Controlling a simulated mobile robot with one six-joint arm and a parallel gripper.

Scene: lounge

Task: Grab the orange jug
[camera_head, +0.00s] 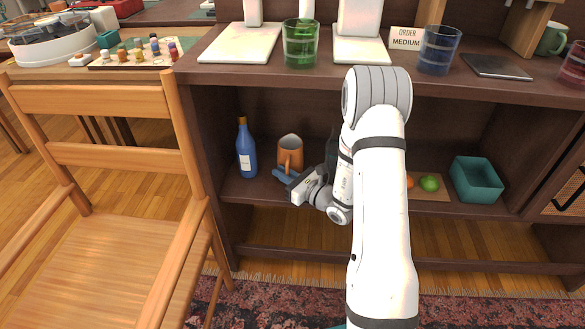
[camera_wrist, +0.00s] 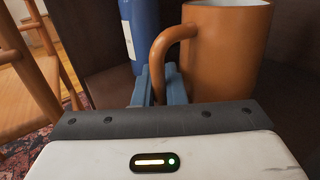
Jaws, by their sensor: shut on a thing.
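The orange jug (camera_head: 290,150) stands upright on the lower shelf, to the right of a blue bottle. In the wrist view the jug (camera_wrist: 225,50) fills the upper right, with its handle (camera_wrist: 160,57) on its left side facing my gripper. My gripper (camera_head: 282,174) reaches in from the right at the jug's front. In the wrist view the blue fingers of my gripper (camera_wrist: 161,84) are shut on the lower part of the handle, one finger on each side of it. The jug's base is hidden behind the fingers and the gripper body.
The blue bottle (camera_head: 246,150) stands just left of the jug and close behind the fingers in the wrist view. A green fruit (camera_head: 429,184) and a teal bin (camera_head: 476,180) are farther right on the shelf. The countertop overhangs above; a wooden chair (camera_head: 110,200) stands at left.

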